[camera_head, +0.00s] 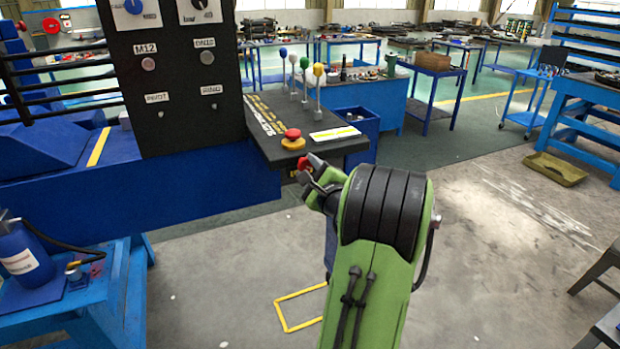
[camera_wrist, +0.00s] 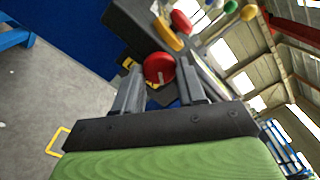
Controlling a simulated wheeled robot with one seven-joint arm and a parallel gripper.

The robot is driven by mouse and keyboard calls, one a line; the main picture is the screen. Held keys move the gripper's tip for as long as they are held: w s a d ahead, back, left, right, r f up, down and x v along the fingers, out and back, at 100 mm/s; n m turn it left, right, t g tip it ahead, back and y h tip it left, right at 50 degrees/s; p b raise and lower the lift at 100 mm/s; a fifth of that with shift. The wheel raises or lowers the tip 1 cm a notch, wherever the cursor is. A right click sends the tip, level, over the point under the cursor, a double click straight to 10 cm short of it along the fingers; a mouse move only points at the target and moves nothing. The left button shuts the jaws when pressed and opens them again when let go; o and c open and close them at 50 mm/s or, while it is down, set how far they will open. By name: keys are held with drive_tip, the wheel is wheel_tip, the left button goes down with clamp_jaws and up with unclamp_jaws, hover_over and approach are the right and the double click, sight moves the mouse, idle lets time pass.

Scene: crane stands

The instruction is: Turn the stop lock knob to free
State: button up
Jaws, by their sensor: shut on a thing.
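The stop lock knob is a round red knob (camera_wrist: 159,67) on the front face of the black control console (camera_head: 300,152). It sits between the two fingers of my gripper (camera_wrist: 160,72) in the wrist view. The gripper is shut on it. A small pale mark shows on the knob's face, but I cannot read its setting. In the head view the knob (camera_head: 302,164) is partly hidden by my gripper (camera_head: 311,173). A red mushroom button on a yellow base (camera_head: 293,138) stands on the console top, above the knob and apart from the gripper.
Levers with coloured balls (camera_head: 305,66) rise from the console behind the button. A dark panel with dials and labels (camera_head: 177,100) stands to the left, above a blue machine body (camera_head: 200,180). The grey floor (camera_head: 480,240) to the right of my arm is largely clear.

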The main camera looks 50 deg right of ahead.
drive_tip(key=n+b, duration=0.2)
drive_tip(key=n, duration=0.1)
drive_tip(key=shift+f+n+b, duration=0.15)
drive_tip(key=shift+n+b, duration=1.55)
drive_tip(key=shift+n, duration=0.2)
drive_tip(key=o, duration=1)
drive_tip(key=shift+r, duration=0.2)
drive_tip(key=b+v, duration=0.2)
drive_tip(key=v, duration=1.3)
drive_tip(key=shift+s+a+f+b, duration=0.1)
drive_tip(key=shift+s+a+b, duration=0.05)
drive_tip(key=shift+s+b, duration=0.2)
